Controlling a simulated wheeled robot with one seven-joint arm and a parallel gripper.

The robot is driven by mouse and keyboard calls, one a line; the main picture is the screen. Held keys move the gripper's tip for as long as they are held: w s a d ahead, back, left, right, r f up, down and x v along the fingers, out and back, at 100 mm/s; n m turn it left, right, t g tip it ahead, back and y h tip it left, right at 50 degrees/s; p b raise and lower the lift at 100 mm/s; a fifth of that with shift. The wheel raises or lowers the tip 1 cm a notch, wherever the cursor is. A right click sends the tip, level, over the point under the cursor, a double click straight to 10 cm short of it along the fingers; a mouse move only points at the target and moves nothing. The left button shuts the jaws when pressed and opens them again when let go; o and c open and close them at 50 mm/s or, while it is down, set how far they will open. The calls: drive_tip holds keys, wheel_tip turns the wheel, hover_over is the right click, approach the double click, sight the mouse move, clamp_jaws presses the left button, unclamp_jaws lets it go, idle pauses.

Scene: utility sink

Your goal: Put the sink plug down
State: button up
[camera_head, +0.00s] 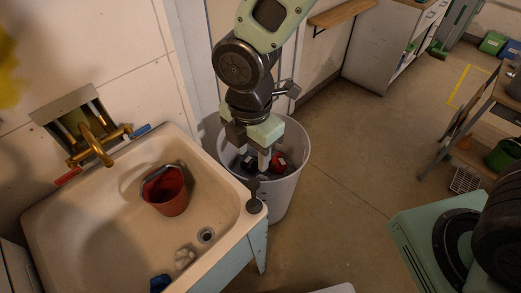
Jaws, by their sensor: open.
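The sink (105,215) is a cream basin with a round drain (206,236) near its right side; the drain hole looks uncovered. A dark round piece with an upright stem, which looks like the sink plug (254,205), rests on the sink's right corner rim. My gripper (254,160) points down just behind that corner, in front of the grey bin's opening in the picture. Its fingers are apart, and I see nothing between them. The gripper appears clear of the dark piece, though the exact gap is hard to tell.
A red bucket (168,195) stands in the basin, with a pale lump (184,257) and a blue item (160,283) near the front. A brass tap (95,145) is at the back. The grey bin (290,190) holds red and dark items. Open floor lies to the right.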

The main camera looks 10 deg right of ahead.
drive_tip(key=s+d+r+m, duration=0.8)
drive_tip(key=s+m, duration=0.3)
drive_tip(key=m, duration=0.6)
drive_tip(key=shift+s+r+y, duration=0.15)
drive_tip(key=shift+r+y, duration=0.15)
drive_tip(key=shift+r, duration=0.2)
